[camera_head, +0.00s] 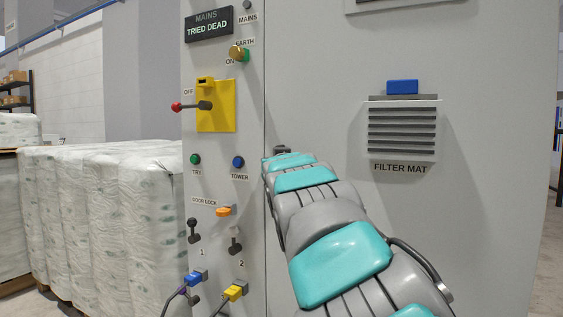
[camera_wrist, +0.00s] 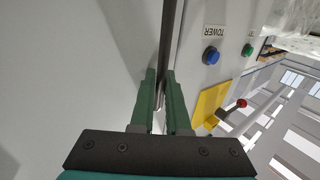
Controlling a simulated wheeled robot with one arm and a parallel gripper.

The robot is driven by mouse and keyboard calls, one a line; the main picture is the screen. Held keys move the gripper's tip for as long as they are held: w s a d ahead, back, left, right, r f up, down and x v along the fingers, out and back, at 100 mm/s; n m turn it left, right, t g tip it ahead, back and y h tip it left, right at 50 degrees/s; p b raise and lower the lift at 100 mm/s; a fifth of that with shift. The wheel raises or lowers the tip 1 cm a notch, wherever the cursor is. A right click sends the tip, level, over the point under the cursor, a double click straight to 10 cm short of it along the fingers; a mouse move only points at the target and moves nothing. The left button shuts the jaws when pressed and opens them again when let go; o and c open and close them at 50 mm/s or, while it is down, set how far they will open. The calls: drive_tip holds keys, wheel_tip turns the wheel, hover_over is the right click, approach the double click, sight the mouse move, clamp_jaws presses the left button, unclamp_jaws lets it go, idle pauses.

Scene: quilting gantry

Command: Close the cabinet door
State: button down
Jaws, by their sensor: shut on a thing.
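The cabinet door (camera_head: 500,130) is the wide grey panel on the right of the head view. It carries a blue block and a grille marked FILTER MAT. Its left edge runs along the control panel (camera_head: 222,150), and I cannot tell whether a small gap stands between them. In the wrist view my gripper (camera_wrist: 161,88) has its two green fingers closed around a dark upright bar (camera_wrist: 168,40), which looks like the door's handle. The grey door surface (camera_wrist: 60,70) lies left of the bar. In the head view my arm hides the fingers and most of the bar.
The control panel holds a yellow plate (camera_head: 216,118) with a red-knobbed lever (camera_head: 177,107), a blue TOWER button (camera_head: 238,162) and an orange DOOR LOCK piece (camera_head: 224,211). Blue (camera_head: 194,278) and yellow (camera_head: 235,292) plugs sit low. Wrapped white stacks (camera_head: 100,220) stand at left.

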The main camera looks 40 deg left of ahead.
drive_tip(key=shift+w+d+r, duration=0.1)
drive_tip(key=shift+w+d, duration=0.05)
drive_tip(key=shift+w, duration=0.05)
drive_tip(key=c, duration=1.2)
unclamp_jaws()
drive_tip(key=shift+s+d, duration=0.1)
drive_tip(key=shift+b+v, duration=1.25)
drive_tip(key=shift+v, duration=2.55)
drive_tip(key=shift+s, duration=0.1)
